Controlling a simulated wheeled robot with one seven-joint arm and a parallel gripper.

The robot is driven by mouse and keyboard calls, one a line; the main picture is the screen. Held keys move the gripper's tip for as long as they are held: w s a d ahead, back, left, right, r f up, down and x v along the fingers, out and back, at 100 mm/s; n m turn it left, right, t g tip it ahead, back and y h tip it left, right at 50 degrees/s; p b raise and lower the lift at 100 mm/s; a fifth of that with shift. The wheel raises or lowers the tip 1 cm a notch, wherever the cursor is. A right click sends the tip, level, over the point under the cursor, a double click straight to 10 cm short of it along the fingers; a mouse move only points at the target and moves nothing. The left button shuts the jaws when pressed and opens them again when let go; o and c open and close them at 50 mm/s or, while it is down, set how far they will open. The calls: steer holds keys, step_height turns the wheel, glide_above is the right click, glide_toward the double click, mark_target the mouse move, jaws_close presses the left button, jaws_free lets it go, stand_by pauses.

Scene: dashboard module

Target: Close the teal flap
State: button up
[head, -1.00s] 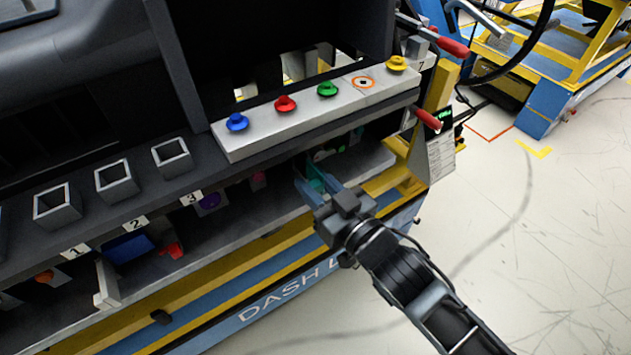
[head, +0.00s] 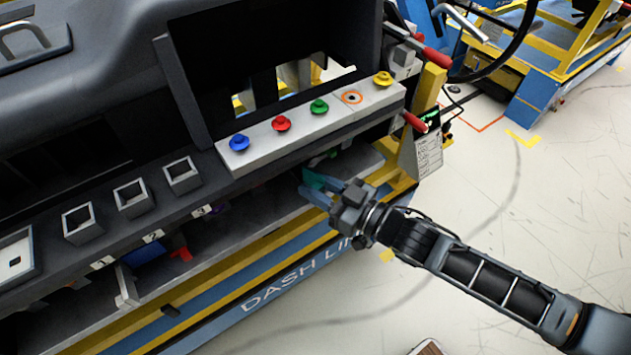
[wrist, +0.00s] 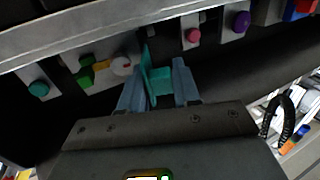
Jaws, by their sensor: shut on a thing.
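The teal flap (wrist: 160,82) shows between the fingers of my gripper (wrist: 158,92) in the wrist view. It looks like a flat plate seen nearly edge-on, with a teal piece beside it. In the head view the teal flap (head: 319,178) is at the lower shelf under the button panel, partly hidden by my gripper (head: 316,190). My gripper is shut on the flap. How far the flap is swung cannot be told clearly.
The grey button panel (head: 300,128) overhangs the shelf just above my gripper. Pink (wrist: 193,36), purple (wrist: 241,21) and teal (wrist: 38,89) knobs sit nearby on the shelf's back. Red-handled levers (head: 414,122) stick out at the right. Open floor lies to the right.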

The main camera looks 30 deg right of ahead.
mark_target(307, 174)
steer(key=shift+d+f+n+g+y, duration=0.1)
steer(key=shift+d+n+g+y, duration=0.15)
steer(key=shift+n+g+y, duration=0.45)
steer(key=shift+d+n+g+y, duration=0.2)
steer(key=shift+n+y, duration=0.3)
steer(key=shift+y, duration=0.5)
steer(key=n+g+y+b, duration=0.1)
steer(key=d+n+g+y+b, duration=0.1)
steer(key=w+n+g+y+b, duration=0.1)
steer(key=y, duration=0.1)
steer(key=shift+d+f+n+b, duration=0.25)
steer(key=shift+n+b, duration=0.05)
steer(key=shift+b, duration=0.1)
steer(key=n+g+y+b, duration=0.1)
steer(key=n+g+b, duration=0.1)
steer(key=g, duration=0.1)
steer(key=w+d+n+g+y+b, duration=0.1)
steer(key=shift+g+y+b, duration=0.3)
steer(key=shift+b, duration=0.05)
steer(key=shift+w+d+r+n+g+y+b, duration=0.15)
steer(key=shift+n+g+y+b, duration=0.1)
steer(key=shift+n+g+b, duration=0.35)
steer(key=shift+w+d+r+n+g+y+b, duration=0.1)
steer(key=shift+n+g+y+b, duration=0.2)
steer(key=shift+g+b, duration=0.35)
steer(key=shift+g, duration=0.25)
steer(key=o, duration=0.8)
steer(key=shift+o, duration=0.4)
steer(key=shift+r, duration=0.1)
steer(key=shift+w, duration=0.15)
